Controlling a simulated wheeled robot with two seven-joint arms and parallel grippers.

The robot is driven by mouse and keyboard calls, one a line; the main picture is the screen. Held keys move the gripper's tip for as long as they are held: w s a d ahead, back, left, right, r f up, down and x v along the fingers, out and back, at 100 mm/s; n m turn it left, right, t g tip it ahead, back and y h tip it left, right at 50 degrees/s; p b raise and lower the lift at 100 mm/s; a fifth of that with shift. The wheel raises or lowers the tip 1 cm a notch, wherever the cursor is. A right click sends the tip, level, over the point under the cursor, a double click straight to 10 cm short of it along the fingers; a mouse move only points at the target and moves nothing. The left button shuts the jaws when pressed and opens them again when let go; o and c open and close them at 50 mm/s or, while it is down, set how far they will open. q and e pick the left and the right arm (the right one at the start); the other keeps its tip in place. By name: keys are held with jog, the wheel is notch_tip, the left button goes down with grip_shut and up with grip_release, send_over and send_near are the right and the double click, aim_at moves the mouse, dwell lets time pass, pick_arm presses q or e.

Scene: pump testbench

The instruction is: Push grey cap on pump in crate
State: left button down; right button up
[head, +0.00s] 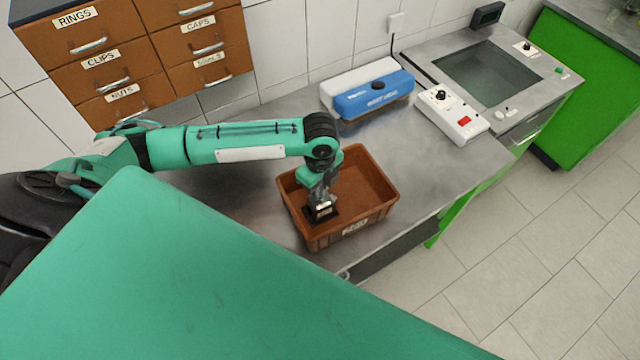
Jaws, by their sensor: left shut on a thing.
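The brown crate (372,180) stands on the steel bench, near its front edge. My left gripper (322,208) reaches down into the left front part of the crate, pointing downward. It is shut on a small grey thing low in the crate. The gripper covers most of this thing, so I cannot tell the cap from the pump, nor whether they touch. The rest of the crate floor that shows is bare. My right gripper is not in view.
A blue and white device (372,95) stands behind the crate. A white control box (452,115) and a test panel (487,72) are to the right. A drawer cabinet (130,60) is at the back left. Bare bench (440,170) lies right of the crate.

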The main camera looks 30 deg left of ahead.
pick_arm(q)
jog(key=shift+f, duration=0.1)
dwell(0.4)
jog(key=shift+f+p, duration=0.45)
jog(key=shift+p, duration=0.3)
dwell(1.3)
jog(key=shift+c, duration=1.5)
grip_release()
jog(key=shift+r+p, duration=1.25)
jog(key=shift+p, duration=0.1)
jog(key=shift+r+p, duration=0.85)
jog(key=shift+r, duration=1.35)
